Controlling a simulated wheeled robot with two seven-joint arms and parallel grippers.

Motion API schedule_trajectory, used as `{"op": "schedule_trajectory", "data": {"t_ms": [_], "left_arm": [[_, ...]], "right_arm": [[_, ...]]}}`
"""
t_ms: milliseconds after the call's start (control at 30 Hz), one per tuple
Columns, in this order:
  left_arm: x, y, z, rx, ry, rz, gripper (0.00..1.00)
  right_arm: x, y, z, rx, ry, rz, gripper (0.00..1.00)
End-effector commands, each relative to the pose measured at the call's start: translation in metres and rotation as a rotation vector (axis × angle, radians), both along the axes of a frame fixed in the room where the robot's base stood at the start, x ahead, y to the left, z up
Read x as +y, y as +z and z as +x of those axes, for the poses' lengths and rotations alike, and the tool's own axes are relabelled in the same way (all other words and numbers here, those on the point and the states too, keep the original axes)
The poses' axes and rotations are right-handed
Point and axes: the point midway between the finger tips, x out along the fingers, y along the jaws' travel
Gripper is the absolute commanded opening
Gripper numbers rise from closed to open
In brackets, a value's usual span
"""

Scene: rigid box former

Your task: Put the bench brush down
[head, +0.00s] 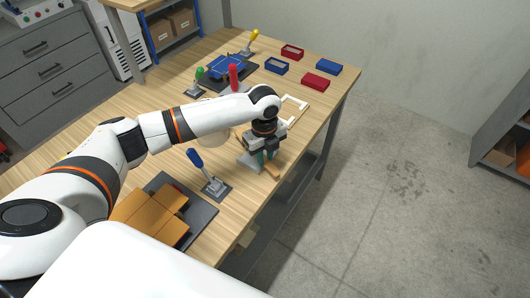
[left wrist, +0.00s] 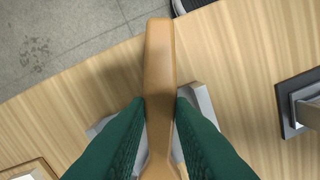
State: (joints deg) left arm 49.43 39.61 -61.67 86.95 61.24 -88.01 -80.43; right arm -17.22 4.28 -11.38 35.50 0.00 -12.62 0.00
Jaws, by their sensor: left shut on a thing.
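The bench brush shows as a tan wooden handle in the left wrist view (left wrist: 158,60) and as a small tan piece in the head view (head: 272,171). Its bristles are not visible. My left gripper (head: 267,156) is shut on the handle, with its green fingers on either side of it in the left wrist view (left wrist: 160,110). It is near the right edge of the workbench (head: 120,105). A light grey block-like rest (head: 247,162) is beside and below the gripper; the handle crosses over it in the left wrist view. I cannot tell whether they touch. My right gripper is not visible.
A blue-handled clamp (head: 195,158) stands left of the gripper. Tan cardboard (head: 135,209) lies on a dark plate nearby. A board with a white frame (head: 293,107), a red-handled clamp (head: 233,77), a blue former (head: 227,66) and small red and blue boxes (head: 315,81) are farther back.

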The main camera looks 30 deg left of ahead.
Motion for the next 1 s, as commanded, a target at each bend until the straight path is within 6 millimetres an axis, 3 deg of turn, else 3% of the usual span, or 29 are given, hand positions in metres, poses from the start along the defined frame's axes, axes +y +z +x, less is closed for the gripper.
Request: {"op": "schedule_trajectory", "data": {"t_ms": [233,267,367,767,1000], "left_arm": [[0.000,-0.004,0.000,0.000,-0.001,-0.001,0.00],[0.000,-0.004,0.000,0.000,-0.001,-0.001,0.26],[0.000,-0.004,0.000,0.000,-0.001,-0.001,0.42],[0.000,-0.001,0.000,0.001,-0.001,0.000,0.43],[0.000,0.036,0.001,-0.004,-0.002,0.000,0.43]], "right_arm": [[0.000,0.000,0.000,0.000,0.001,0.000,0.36],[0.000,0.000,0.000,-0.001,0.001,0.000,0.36],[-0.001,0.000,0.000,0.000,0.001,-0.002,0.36],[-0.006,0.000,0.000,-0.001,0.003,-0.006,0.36],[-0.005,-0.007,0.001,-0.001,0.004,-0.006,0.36]]}}
